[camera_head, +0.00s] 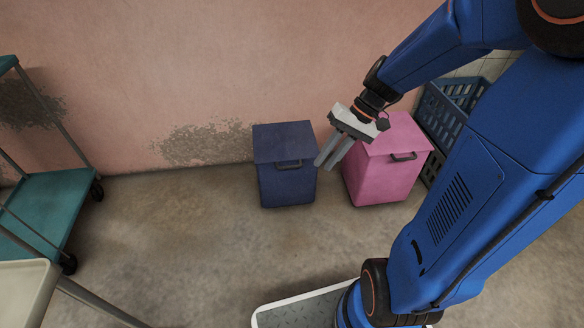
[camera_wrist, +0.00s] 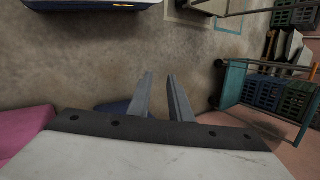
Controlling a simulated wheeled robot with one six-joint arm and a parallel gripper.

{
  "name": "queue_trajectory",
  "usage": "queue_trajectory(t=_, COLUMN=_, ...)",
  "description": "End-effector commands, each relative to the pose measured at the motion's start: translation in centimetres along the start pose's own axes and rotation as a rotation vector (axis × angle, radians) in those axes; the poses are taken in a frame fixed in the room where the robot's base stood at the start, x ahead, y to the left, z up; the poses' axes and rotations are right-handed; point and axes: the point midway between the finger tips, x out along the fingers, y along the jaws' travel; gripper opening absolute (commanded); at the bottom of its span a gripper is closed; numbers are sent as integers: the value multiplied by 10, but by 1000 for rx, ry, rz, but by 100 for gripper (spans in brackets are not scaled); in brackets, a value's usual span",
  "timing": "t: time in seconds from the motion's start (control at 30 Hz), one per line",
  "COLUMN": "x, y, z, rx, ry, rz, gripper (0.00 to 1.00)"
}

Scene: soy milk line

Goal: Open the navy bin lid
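The navy bin (camera_head: 286,187) stands on the floor against the wall in the head view. Its flat lid (camera_head: 283,140) is closed, with a dark handle (camera_head: 290,164) at the front edge. My gripper (camera_head: 323,164) is just right of the bin, between it and the pink bin, its fingers pointing down and left. I cannot tell whether a fingertip touches the bin's right side. In the wrist view my gripper (camera_wrist: 159,75) shows two fingers apart with nothing between them. A small dark blue patch, likely the navy bin (camera_wrist: 112,107), shows behind the gripper body.
The pink bin (camera_head: 382,182) with a closed lid stands close on the right, under my gripper. A blue crate (camera_head: 440,118) is behind it. A teal cart (camera_head: 52,200) stands at the left. The floor (camera_head: 190,230) before the navy bin is clear.

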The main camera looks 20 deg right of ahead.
Motion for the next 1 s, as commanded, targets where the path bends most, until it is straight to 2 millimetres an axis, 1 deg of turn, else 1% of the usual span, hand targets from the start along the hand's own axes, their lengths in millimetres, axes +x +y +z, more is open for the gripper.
queue_trajectory(t=0.03, x=4, y=3, z=-9, rx=21, ry=-16, rz=-29, gripper=18)
queue_trajectory(t=0.27, x=22, y=14, z=-49, rx=98, ry=-60, rz=-175, gripper=18)
queue_trajectory(t=0.57, x=45, y=40, z=-104, rx=204, ry=-79, rz=-369, gripper=18)
queue_trajectory(t=0.87, x=70, y=79, z=-158, rx=317, ry=-57, rz=-562, gripper=18)
queue_trajectory(t=1.0, x=84, y=102, z=-182, rx=371, ry=-33, rz=-647, gripper=18)
